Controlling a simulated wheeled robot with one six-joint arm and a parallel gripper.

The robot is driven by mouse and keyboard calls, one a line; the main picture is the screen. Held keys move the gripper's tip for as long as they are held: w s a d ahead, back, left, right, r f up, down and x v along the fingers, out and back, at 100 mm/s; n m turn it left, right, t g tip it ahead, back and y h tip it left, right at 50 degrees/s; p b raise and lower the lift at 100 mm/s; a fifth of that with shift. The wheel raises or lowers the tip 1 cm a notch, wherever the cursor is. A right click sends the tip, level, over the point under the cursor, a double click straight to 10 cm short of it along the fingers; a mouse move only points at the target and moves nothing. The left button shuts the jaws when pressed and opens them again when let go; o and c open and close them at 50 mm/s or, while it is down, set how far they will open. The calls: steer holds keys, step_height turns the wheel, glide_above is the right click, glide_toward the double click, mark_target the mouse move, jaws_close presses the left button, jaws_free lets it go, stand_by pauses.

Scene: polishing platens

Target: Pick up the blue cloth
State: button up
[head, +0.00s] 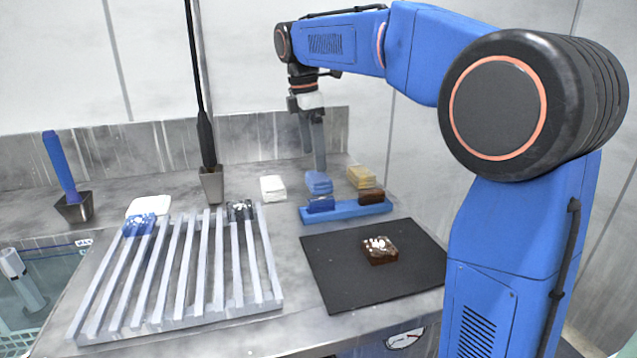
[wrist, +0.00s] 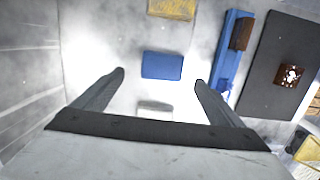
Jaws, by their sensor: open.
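The blue cloth (head: 319,183) is a small folded stack lying on the grey metal counter near the back wall, between a white cloth and a yellow cloth. It also shows in the wrist view (wrist: 162,65), just beyond and between my fingertips. My gripper (head: 313,160) points down above the blue cloth in the head view, with a finger partly in front of it. In the wrist view my gripper (wrist: 160,78) is open, with its fingers spread wide and nothing between them. I cannot tell the exact height of the fingertips over the cloth.
The white cloth (head: 272,188) lies left and the yellow cloth (head: 361,177) right. In front is a blue holder (head: 345,211) with a blue and a brown block. A black mat (head: 335,275) bears a brown block (head: 380,250). A slatted rack (head: 180,270) stands left.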

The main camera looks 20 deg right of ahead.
mark_target(319, 176)
steer(key=shift+s+d+f, duration=0.1)
steer(key=shift+d+f, duration=0.1)
steer(key=shift+f, duration=0.7)
steer(key=shift+s+d+f, duration=0.1)
steer(key=shift+d+f, duration=0.1)
steer(key=shift+f, duration=0.75)
steer(key=shift+d+f, duration=0.2)
steer(key=shift+f, duration=0.7)
steer(key=c, duration=1.1)
steer(key=shift+c, duration=0.2)
steer(key=shift+r, duration=0.1)
step_height(319, 176, up, 10)
